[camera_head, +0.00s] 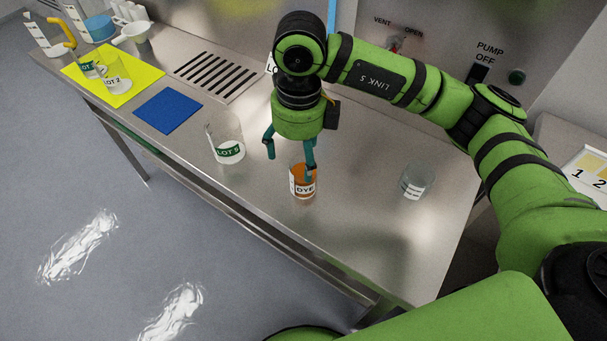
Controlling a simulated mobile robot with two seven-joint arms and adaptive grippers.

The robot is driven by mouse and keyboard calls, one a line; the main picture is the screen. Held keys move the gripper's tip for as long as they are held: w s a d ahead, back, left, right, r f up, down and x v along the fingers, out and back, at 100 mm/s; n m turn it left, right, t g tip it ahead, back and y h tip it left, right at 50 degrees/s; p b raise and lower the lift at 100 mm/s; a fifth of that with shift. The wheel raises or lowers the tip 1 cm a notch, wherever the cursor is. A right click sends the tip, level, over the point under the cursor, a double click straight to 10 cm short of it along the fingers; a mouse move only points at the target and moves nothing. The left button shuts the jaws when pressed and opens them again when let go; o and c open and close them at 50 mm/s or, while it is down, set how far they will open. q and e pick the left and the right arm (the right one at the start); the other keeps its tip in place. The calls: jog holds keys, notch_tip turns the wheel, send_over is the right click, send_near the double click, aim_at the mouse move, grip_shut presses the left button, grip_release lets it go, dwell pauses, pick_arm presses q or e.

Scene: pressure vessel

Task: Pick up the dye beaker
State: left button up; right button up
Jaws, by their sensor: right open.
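The dye beaker (302,188) stands upright on the steel bench, a small clear beaker with orange liquid and a white label reading DYE. My right gripper (289,162) points down over the bench with its teal fingers apart. One finger overlaps the dye beaker in the picture, and the other is to the left of it, above the bench. I cannot tell whether the finger is inside, behind or in front of the beaker's rim. My left gripper is not in view.
A larger LOT 5 beaker (228,147) stands just left of the gripper. An empty-looking beaker (415,183) stands to the right. A blue mat (168,110), a yellow mat (131,92) with beakers and a slotted vent (214,74) lie further left. The bench's front edge is close.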

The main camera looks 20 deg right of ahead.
jog(key=shift+w+d+f+p, duration=0.1)
jog(key=shift+d+f+p, duration=0.35)
jog(key=shift+f, duration=0.2)
jog(key=f, duration=0.1)
jog(key=f+p, duration=0.1)
jog(key=f, duration=0.1)
jog(key=f+p, duration=0.1)
jog(key=shift+s+d+f, duration=0.15)
jog(key=shift+s+f, duration=0.15)
jog(key=shift+w+f+p, duration=0.1)
jog(key=shift+f+p, duration=0.2)
jog(key=shift+f, duration=0.3)
jog(key=c, duration=1.2)
